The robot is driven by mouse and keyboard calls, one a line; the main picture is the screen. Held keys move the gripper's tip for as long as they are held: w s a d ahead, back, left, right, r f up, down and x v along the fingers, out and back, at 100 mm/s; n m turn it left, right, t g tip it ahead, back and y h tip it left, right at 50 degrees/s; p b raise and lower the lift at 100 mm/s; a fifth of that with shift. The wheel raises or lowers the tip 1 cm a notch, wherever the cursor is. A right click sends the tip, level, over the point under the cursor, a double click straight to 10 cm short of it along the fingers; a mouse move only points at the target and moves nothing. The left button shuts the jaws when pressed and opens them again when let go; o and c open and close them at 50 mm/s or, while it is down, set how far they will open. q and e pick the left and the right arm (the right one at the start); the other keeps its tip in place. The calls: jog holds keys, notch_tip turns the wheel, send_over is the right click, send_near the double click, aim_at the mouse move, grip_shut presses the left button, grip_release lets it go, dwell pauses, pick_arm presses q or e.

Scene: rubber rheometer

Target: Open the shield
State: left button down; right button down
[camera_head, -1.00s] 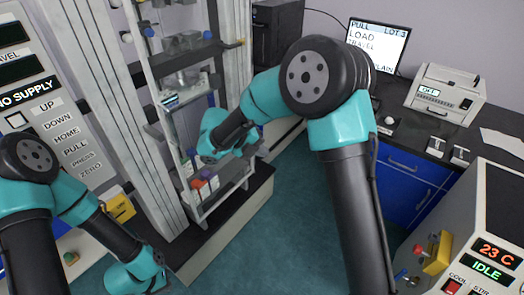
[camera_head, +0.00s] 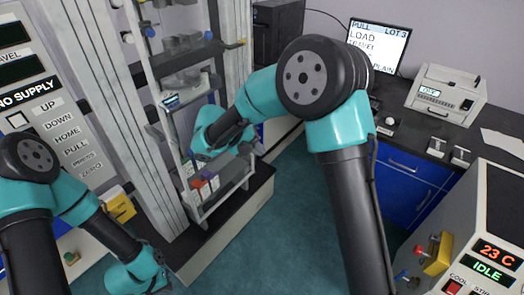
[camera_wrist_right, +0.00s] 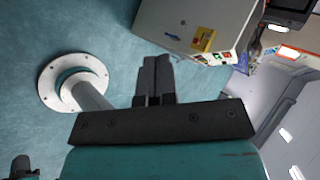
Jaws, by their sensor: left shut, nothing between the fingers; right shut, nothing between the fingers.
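The shield (camera_head: 159,108) is a tall clear panel in a grey metal frame with blue knobs, standing upright on the front of the testing machine. My right gripper (camera_wrist_right: 157,78) is shut and empty in the right wrist view, over the floor. My left gripper (camera_head: 156,284) is low at the bottom edge, shut, its fingers mostly hidden.
A control panel with labelled buttons (camera_head: 60,130) is at the left. A dark bench with a monitor (camera_head: 378,45) and a white device (camera_head: 447,93) is at the back right. A box showing 23 C (camera_head: 494,254) stands at the front right. Green floor (camera_head: 280,220) is clear between.

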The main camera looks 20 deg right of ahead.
jog(key=v, duration=1.5)
jog(key=shift+a+r, duration=0.2)
pick_arm(q)
jog(key=c, duration=1.8)
grip_release()
jog(key=shift+c, duration=0.2)
